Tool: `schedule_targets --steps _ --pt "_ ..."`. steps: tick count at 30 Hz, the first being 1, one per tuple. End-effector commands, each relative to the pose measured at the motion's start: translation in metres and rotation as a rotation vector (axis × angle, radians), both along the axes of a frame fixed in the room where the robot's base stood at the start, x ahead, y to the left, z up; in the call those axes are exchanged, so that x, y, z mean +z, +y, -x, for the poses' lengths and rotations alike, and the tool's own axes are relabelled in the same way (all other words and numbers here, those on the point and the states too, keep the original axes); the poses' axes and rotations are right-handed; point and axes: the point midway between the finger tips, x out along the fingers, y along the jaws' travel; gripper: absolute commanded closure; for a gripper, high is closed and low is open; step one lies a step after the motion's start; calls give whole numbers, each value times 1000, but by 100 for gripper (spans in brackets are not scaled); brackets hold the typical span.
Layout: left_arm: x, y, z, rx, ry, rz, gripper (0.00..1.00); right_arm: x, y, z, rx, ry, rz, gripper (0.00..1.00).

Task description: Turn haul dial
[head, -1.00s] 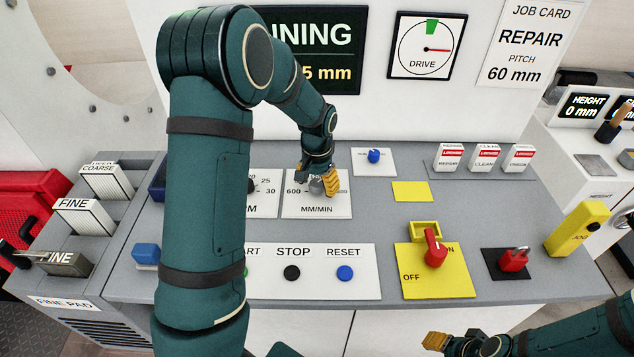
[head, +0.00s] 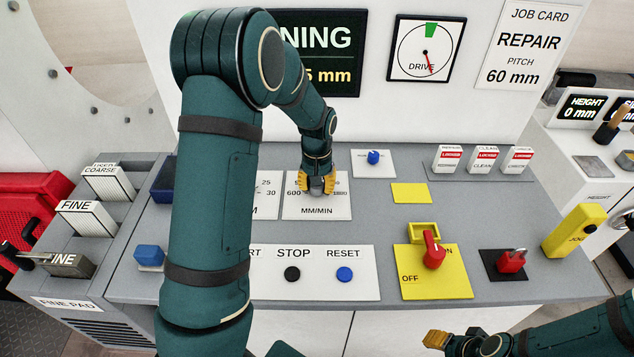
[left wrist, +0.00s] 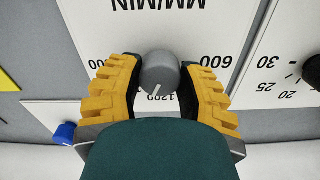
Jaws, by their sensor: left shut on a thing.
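The haul dial is a grey round knob on the white MM/MIN plate (head: 335,207). In the left wrist view the dial (left wrist: 159,72) sits between two yellow fingers, its white mark pointing down and slightly left, near the upside-down 1200. My left gripper (head: 317,187) is shut on the dial from above and hides most of it in the head view. My right gripper (head: 437,340) is at the lower right, away from the dial. Its fingertips show, but its opening is unclear.
The DRIVE gauge (head: 427,48) has a red needle pointing down and slightly right. STOP (head: 292,273) and RESET (head: 344,274) buttons lie in front of the dial. A red switch (head: 433,250) on a yellow plate and a blue knob (head: 374,157) are to the right.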

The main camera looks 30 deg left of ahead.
Motion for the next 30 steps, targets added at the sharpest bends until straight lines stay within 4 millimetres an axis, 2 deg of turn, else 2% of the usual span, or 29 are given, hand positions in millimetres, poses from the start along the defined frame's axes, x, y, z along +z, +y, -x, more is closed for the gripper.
schedule_targets --steps 9,15,30 --pt "1 0 0 240 -1 -1 97 11 0 0 0 0 -2 53" --pt "1 0 0 339 -2 -1 97 16 -1 0 0 -1 -3 53" --pt "0 0 -1 406 -2 0 97 18 -1 1 1 -1 -4 53"
